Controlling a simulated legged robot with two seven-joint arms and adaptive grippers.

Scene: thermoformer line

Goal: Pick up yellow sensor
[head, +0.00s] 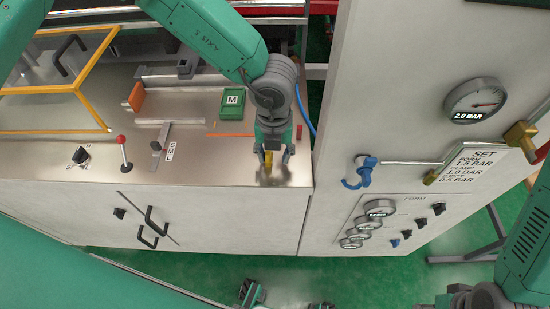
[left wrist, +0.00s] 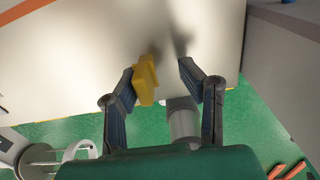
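The yellow sensor (left wrist: 146,80) is a small yellow block on the steel machine top, near its front edge. My left gripper (left wrist: 158,75) is open around it. The sensor is close to the left finger in the left wrist view and may touch it; a gap separates it from the right finger. In the head view, my left gripper (head: 272,160) points down at the right end of the top, with the yellow sensor (head: 268,159) partly hidden between its fingers. My right arm enters at the lower right; its gripper (head: 462,297) shows only partly, fingers unclear.
A lever with a red knob (head: 121,140) and an orange block (head: 136,96) are farther left. A grey panel with gauges (head: 478,101) and a blue hook-like handle (head: 360,172) rises to the right.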

